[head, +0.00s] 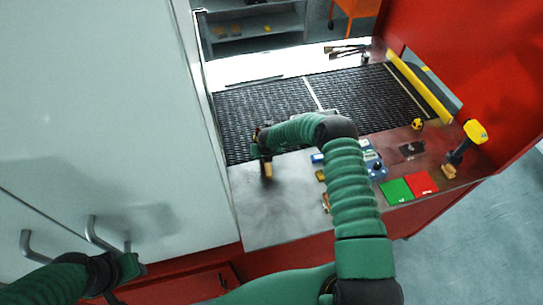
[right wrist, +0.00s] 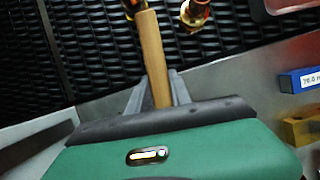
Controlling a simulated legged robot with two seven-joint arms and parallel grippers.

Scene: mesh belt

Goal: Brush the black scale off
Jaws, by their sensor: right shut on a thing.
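My right gripper (head: 262,145) is at the near edge of the black mesh belt (head: 275,103). In the right wrist view my right gripper (right wrist: 153,92) is shut on a wooden handle (right wrist: 152,55), which points up over the belt. The handle's far end meets a dark and copper-coloured part, cut off by the frame edge; its tool head cannot be made out. A brass-coloured fitting (right wrist: 194,14) with darker parts lies on the belt to the right of the handle. I cannot clearly make out black scale. My left gripper (head: 125,268) is low by the cabinet handles, its jaws unclear.
A white cabinet (head: 110,120) stands left. Several tools (head: 345,50) lie at the back. A red wall closes the right.

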